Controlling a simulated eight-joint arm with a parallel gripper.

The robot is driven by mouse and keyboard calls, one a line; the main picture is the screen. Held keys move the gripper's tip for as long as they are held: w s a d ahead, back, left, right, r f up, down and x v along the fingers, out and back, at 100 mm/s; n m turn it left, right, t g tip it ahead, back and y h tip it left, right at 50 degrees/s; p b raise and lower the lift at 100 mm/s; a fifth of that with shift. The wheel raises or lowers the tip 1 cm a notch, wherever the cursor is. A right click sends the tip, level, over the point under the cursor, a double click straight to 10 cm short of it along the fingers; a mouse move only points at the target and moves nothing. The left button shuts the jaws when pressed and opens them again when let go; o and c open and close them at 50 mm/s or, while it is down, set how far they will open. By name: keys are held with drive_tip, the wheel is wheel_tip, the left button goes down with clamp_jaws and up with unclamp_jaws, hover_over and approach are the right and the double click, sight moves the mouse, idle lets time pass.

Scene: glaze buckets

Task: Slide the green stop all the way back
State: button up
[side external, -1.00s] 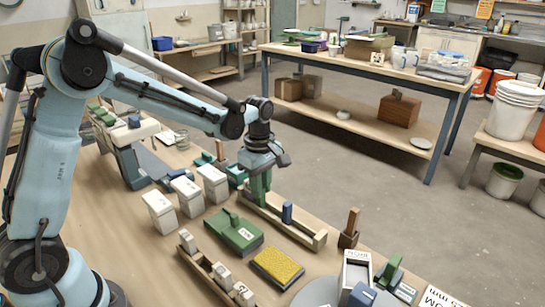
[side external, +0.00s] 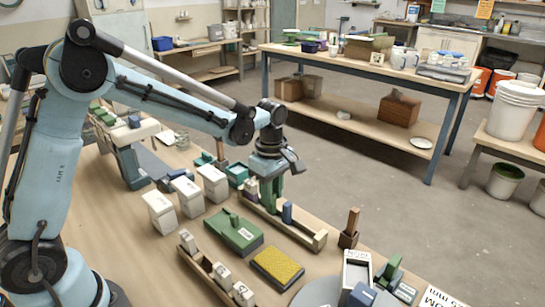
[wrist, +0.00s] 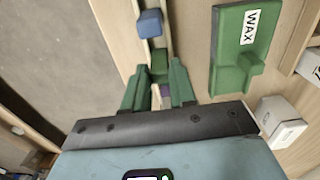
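The green stop (wrist: 158,62) is a small green block in the slot of a long wooden rail (side external: 312,237). A blue stop (side external: 287,212) stands further along the same rail; the wrist view shows it too (wrist: 150,23). My gripper (side external: 270,203) is down at the rail, with its green fingers (wrist: 157,80) apart, one on each side of the slot. The green stop shows between and just beyond the fingertips, with no clear contact. A purple block (wrist: 165,90) sits in the slot between the fingers, partly hidden. In the side view my fingers mostly hide the green stop.
A green block labelled WAX (wrist: 233,50) lies beside the rail; it also shows in the side view (side external: 235,232). A yellow sponge (side external: 277,266), white containers (side external: 188,197) and a wooden rack (side external: 215,275) stand nearby. A brown upright block (side external: 350,230) stands past the rail's near end.

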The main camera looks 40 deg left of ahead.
drive_tip(key=shift+o, duration=1.2)
drive_tip(key=shift+r, duration=0.1)
drive_tip(key=shift+r, duration=3.4)
drive_tip(key=shift+s+a+r+m, duration=0.1)
drive_tip(key=shift+s+r+m, duration=0.25)
drive_tip(key=shift+s+m, duration=0.05)
drive_tip(key=s+a+r+m+t, duration=0.1)
drive_tip(key=s+a+m+t, duration=0.1)
drive_tip(key=s+m+t, duration=0.5)
drive_tip(key=s+m, duration=0.6)
drive_tip(key=m, duration=0.4)
drive_tip(key=shift+s+r, duration=0.15)
drive_tip(key=shift+s, duration=0.25)
